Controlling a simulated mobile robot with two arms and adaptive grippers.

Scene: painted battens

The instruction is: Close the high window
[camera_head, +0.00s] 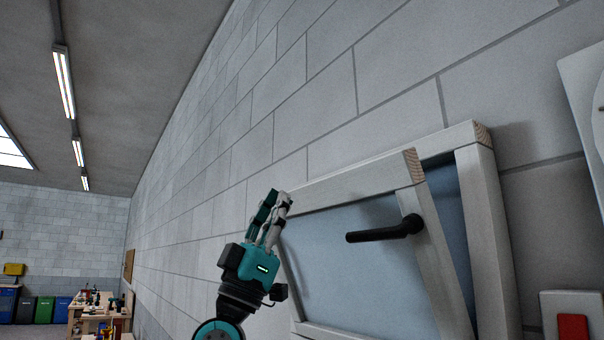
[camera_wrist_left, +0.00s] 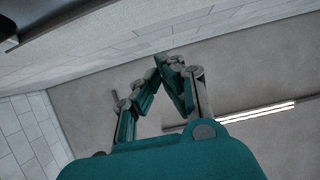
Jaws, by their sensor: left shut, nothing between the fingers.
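The high window is a pale painted wooden frame (camera_head: 487,235) on the block wall, with a sash (camera_head: 437,255) around a blue-grey pane (camera_head: 350,260). The sash stands out of line with the frame, and a bluish gap shows between them at the right, so it is ajar. A black lever handle (camera_head: 385,232) on the sash's right stile points left, roughly level. My left gripper (camera_head: 276,196) is shut and empty, fingers up, at the sash's upper left corner. I cannot tell whether it touches. Its closed fingertips also show in the left wrist view (camera_wrist_left: 168,62). My right gripper is out of view.
A workbench (camera_head: 98,318) and coloured bins (camera_head: 42,308) stand far off at the lower left. The wall above the window is bare.

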